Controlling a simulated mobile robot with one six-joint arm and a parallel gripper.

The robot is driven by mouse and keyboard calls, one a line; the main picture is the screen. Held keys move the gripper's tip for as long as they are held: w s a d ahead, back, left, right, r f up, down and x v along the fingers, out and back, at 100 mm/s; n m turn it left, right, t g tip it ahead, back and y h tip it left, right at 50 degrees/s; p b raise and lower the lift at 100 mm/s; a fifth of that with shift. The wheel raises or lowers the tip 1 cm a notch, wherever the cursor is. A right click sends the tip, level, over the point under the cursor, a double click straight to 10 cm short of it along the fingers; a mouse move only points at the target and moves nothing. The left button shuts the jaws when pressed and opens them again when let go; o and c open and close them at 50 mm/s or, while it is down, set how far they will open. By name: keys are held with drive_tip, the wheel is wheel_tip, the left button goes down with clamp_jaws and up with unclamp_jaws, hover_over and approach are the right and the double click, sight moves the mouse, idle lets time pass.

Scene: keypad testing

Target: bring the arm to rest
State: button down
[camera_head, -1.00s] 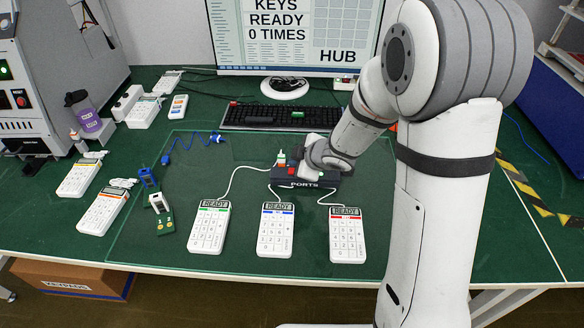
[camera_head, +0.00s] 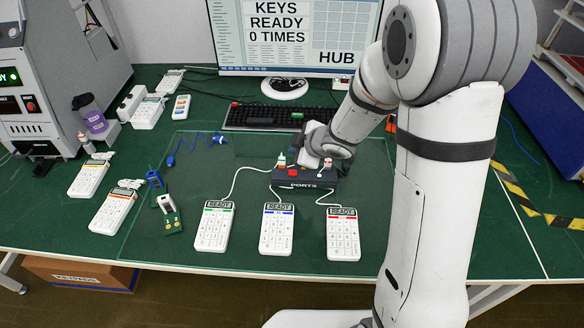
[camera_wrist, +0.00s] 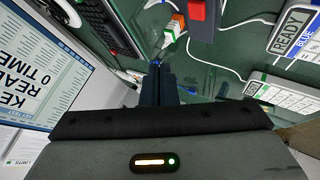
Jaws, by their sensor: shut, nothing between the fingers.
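My white and grey arm reaches over the right side of the green table in the head view. My gripper (camera_wrist: 160,72) is shut and empty, its dark fingers together in the middle of the wrist view. In the head view, the wrist is just behind and above the black PORTS hub (camera_head: 320,181); the fingertips are hard to make out there. Three white keypads, green-striped (camera_head: 214,228), blue-striped (camera_head: 276,231) and red-striped (camera_head: 342,236), lie in front of the hub. Their screens show READY, and white cables run from them towards the hub.
A black keyboard (camera_head: 262,118) and a monitor (camera_head: 290,35) reading KEYS READY 0 TIMES stand behind. Orange (camera_head: 113,213) and yellow (camera_head: 88,181) keypads, a purple bottle (camera_head: 94,121) and a machine lie left.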

idle(0.3)
drive_tip(key=s+d+r+m+h, duration=0.3)
drive_tip(key=d+r+m+h, duration=0.15)
drive_tip(key=d, duration=0.25)
drive_tip(key=s+d+r+m+h, duration=0.3)
drive_tip(key=s+d+r+m, duration=0.15)
drive_tip(key=d, duration=0.35)
drive_tip(key=s+r+m+g+y, duration=0.1)
drive_tip(key=s+r+m+g, duration=0.3)
drive_tip(key=s, duration=1.3)
drive_tip(key=m, duration=0.4)
drive_tip(key=shift+s+d, duration=0.25)
drive_tip(key=shift+s, duration=0.15)
